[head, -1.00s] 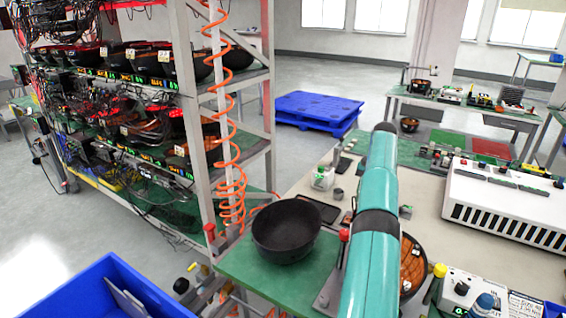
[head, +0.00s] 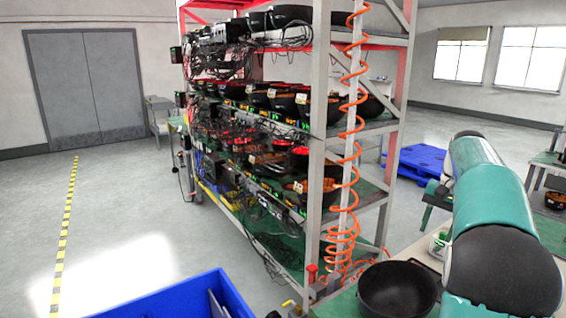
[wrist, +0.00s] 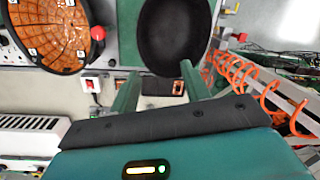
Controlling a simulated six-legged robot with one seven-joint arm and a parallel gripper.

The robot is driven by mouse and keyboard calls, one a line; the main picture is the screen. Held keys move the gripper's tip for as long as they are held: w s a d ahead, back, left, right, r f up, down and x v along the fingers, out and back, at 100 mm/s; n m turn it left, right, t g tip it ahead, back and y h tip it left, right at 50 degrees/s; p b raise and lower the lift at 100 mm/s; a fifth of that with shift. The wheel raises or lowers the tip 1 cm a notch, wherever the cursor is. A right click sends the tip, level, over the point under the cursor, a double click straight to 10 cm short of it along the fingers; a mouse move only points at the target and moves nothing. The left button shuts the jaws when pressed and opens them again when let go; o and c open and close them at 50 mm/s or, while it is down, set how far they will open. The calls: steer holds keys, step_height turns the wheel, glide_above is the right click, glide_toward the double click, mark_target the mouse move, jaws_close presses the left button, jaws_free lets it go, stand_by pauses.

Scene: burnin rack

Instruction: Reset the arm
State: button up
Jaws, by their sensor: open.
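My gripper (wrist: 160,88) shows in the wrist view with its two green fingers apart and nothing between them. Beyond the fingers is a black bowl (wrist: 172,35), which looks empty; I cannot tell its distance from the fingertips. In the head view my teal and black arm fills the right side, and the gripper itself is out of that picture. The black bowl also shows at the bottom of the head view (head: 397,290), left of the arm.
A tall rack (head: 318,130) of bowls and cables stands mid-view, with an orange coiled hose (head: 345,190) on its near post. A blue bin (head: 180,298) is at bottom left. An orange-faced round unit (wrist: 48,28) lies beside the bowl. Floor at left is clear.

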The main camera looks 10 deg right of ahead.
steer(key=s+a+r+n+t, duration=0.1)
steer(key=s+a+n, duration=0.15)
steer(key=a, duration=0.45)
steer(key=s+a+r+n+t+h, duration=0.1)
steer(key=s+a, duration=0.3)
steer(key=a, duration=0.4)
steer(key=s+a+r+n+t, duration=0.1)
steer(key=s+a, duration=0.2)
steer(key=a, duration=0.4)
steer(key=s+a+f+n+t, duration=0.1)
steer(key=s+a+f+n, duration=0.1)
steer(key=s+a+f, duration=0.2)
steer(key=s+a+f+n+t, duration=0.1)
steer(key=s+a+f+n, duration=0.2)
steer(key=s+a, duration=0.4)
steer(key=shift+s+a+f+h, duration=0.25)
steer(key=shift+s+f+h, duration=0.05)
steer(key=shift+s+f, duration=0.5)
